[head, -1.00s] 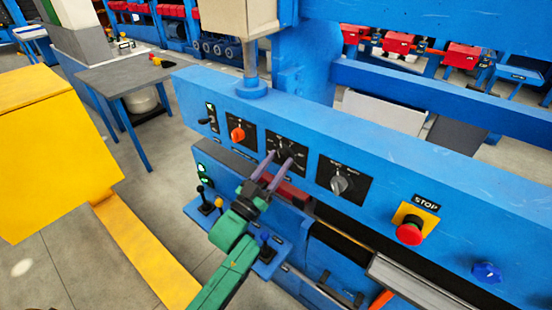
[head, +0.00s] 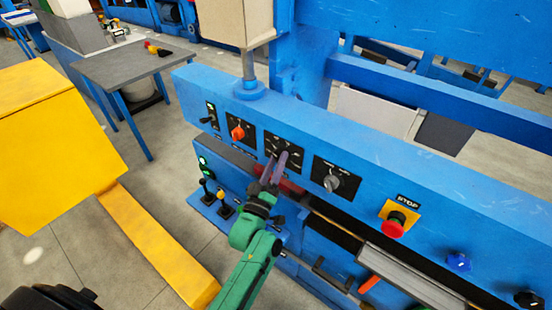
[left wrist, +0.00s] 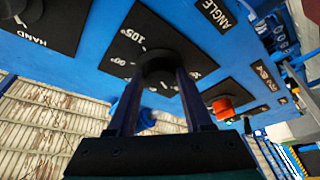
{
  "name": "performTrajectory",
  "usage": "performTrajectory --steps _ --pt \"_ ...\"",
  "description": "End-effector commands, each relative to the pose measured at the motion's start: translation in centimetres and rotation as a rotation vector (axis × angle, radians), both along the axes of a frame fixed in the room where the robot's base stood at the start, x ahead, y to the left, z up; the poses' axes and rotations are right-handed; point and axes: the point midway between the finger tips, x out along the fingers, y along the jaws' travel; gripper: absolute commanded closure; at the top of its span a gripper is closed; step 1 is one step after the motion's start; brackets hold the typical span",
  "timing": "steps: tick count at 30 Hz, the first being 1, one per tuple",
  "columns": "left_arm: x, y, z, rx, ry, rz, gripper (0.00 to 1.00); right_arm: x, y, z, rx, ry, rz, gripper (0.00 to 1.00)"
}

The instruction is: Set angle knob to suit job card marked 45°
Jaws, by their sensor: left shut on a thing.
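The angle knob (left wrist: 158,66) is a dark round knob on a black dial plate in the left wrist view, with an ANGLE label (left wrist: 215,12) nearby. A 105° mark is readable on the plate; the knob's pointer is hidden, so I cannot tell its setting. My left gripper (left wrist: 158,85) has one finger on each side of the knob and is shut on it. In the head view, the left gripper (head: 274,168) reaches the angle dial plate (head: 297,149) on the blue panel. I cannot make out a job card marked 45°. My right gripper is not in view.
An orange-red knob (head: 237,133) is left of the angle dial, and a grey knob (head: 332,183) is right of it. A red stop button (head: 393,228) is further right. Small levers (head: 224,211) stand below left. A yellow block (head: 55,125) fills the left.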

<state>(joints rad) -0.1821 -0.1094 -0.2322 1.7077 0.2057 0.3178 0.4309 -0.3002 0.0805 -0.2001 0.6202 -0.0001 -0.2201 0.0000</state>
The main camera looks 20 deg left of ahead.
Motion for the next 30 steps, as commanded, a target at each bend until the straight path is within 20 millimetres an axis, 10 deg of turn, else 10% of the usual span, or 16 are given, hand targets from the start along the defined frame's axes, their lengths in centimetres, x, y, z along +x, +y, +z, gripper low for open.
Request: performTrajectory --steps 16,17,19,30 --pt "-0.02 -0.05 -0.10 -0.026 0.013 -0.001 1.00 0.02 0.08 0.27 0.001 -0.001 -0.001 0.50" --pt "-0.02 -0.04 -0.09 -0.026 0.013 -0.001 0.42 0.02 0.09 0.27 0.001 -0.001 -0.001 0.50" --pt "-0.01 -0.04 -0.08 -0.026 0.012 -0.001 0.20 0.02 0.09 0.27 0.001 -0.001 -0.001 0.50" --pt "-0.38 0.02 -0.21 -0.025 0.011 0.000 0.20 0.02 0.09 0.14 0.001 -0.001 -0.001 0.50"
